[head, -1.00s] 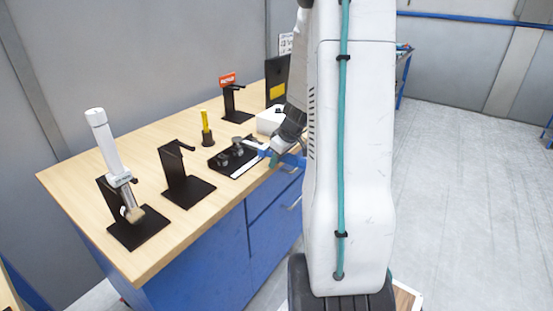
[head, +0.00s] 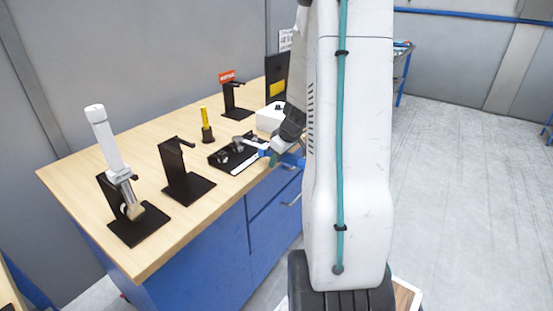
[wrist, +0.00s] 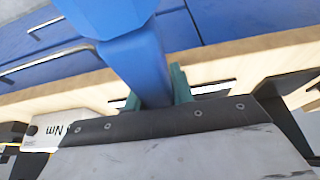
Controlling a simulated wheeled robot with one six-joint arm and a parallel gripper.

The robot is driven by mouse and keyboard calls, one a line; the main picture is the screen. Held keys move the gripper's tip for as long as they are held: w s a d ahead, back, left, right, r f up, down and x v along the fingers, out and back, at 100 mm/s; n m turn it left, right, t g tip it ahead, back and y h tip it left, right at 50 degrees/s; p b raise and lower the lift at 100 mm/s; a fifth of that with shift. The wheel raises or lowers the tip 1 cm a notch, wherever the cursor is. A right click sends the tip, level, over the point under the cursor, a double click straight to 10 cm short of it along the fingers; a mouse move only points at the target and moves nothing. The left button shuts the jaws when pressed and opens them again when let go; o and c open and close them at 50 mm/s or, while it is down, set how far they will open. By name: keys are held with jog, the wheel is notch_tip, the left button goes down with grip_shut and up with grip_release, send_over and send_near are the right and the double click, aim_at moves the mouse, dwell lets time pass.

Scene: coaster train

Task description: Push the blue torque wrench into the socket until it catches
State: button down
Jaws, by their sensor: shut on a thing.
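The blue torque wrench (head: 289,160) is held low over the bench's right edge in the head view. Its blue handle (wrist: 135,60) fills the upper middle of the wrist view. My gripper (head: 278,152) is shut on the handle; its teal fingers (wrist: 156,92) sit on both sides of it. The wrench's grey head end reaches left over a black tray (head: 246,170) that holds small grey sockets (head: 223,158). The head end and the sockets are small and close together, so I cannot tell whether they are joined.
Black stands (head: 187,185) stand left on the wooden bench (head: 150,150); one holds a white-and-grey tool (head: 108,145). A yellow-handled tool (head: 206,120) stands behind the tray. A white box (head: 269,118) is close behind my gripper. Blue drawers (head: 262,215) are below the bench edge.

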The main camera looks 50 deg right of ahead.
aim_at(292, 155)
jog(key=shift+r, duration=0.15)
jog(key=shift+s+d, duration=0.2)
jog(key=shift+s, duration=2)
jog(key=shift+r, duration=3.5)
